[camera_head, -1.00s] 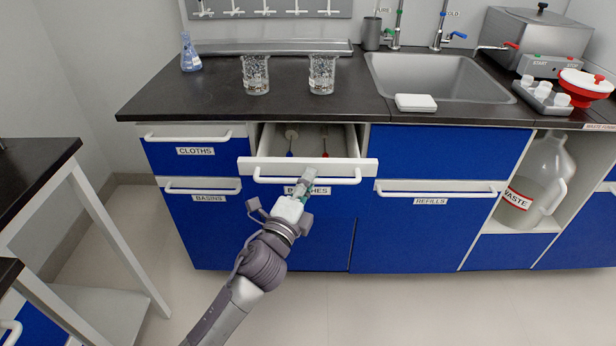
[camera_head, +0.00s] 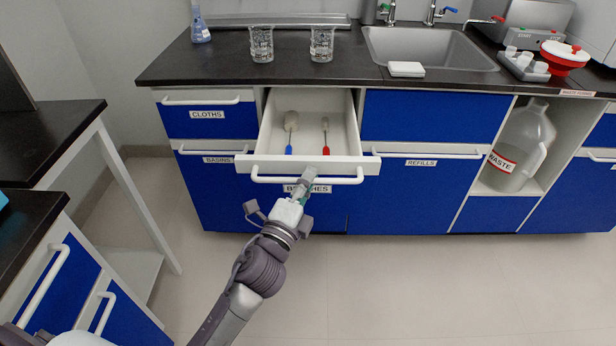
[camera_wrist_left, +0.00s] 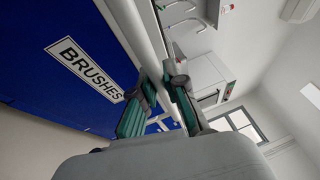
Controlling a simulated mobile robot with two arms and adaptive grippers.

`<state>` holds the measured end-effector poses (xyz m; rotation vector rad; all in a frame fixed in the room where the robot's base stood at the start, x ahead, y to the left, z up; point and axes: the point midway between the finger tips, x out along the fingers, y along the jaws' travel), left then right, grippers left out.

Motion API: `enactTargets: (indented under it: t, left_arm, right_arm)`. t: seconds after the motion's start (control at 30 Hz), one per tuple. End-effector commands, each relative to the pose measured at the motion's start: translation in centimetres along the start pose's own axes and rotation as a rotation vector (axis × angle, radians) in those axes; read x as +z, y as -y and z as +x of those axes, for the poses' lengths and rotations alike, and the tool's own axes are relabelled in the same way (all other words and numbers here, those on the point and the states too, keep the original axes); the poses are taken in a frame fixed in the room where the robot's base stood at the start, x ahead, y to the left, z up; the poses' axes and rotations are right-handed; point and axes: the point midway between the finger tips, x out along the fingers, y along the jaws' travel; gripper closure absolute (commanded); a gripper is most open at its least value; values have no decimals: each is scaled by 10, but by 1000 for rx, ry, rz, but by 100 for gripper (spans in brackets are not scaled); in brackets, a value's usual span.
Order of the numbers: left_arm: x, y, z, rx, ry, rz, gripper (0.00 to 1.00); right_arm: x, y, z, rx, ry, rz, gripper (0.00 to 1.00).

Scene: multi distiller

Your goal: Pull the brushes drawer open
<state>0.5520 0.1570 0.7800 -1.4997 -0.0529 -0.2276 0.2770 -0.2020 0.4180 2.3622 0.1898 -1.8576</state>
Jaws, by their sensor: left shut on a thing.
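The brushes drawer (camera_head: 272,163) stands well open below the black counter, with its label partly hidden behind my gripper. Inside lie a brush with a blue handle (camera_head: 288,149) and one with a red handle (camera_head: 326,150). My left gripper (camera_head: 308,178) is shut on the white bar handle (camera_head: 334,181) at the drawer's front. In the left wrist view, the handle (camera_wrist_left: 145,40) runs between the green-padded fingers (camera_wrist_left: 160,103), beside the BRUSHES label (camera_wrist_left: 86,68). My right gripper is not in view.
The cloths drawer (camera_head: 207,124) and the refills front (camera_head: 428,190) beside it are closed. Two glass beakers (camera_head: 262,44) stand on the counter above. A side bench (camera_head: 60,140) stands at left. The floor in front (camera_head: 420,280) is clear.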

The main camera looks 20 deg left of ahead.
Motion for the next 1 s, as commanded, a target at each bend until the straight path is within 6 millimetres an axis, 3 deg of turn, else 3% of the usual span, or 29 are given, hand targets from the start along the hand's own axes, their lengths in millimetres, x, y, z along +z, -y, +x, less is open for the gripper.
enactTargets:
  t: [0.27,0.3,0.43,0.77,1.0]
  left_arm:
    - [0,0,0,1,0,0,100]
    - [0,0,0,1,0,0,83]
    - [0,0,0,1,0,0,62]
    - [0,0,-2,1,0,-1,62]
    - [0,-2,-37,6,2,-4,62]
  right_arm:
    - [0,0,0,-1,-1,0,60]
    - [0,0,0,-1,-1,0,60]
    - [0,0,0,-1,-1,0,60]
    - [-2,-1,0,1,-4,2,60]
    - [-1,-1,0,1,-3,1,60]
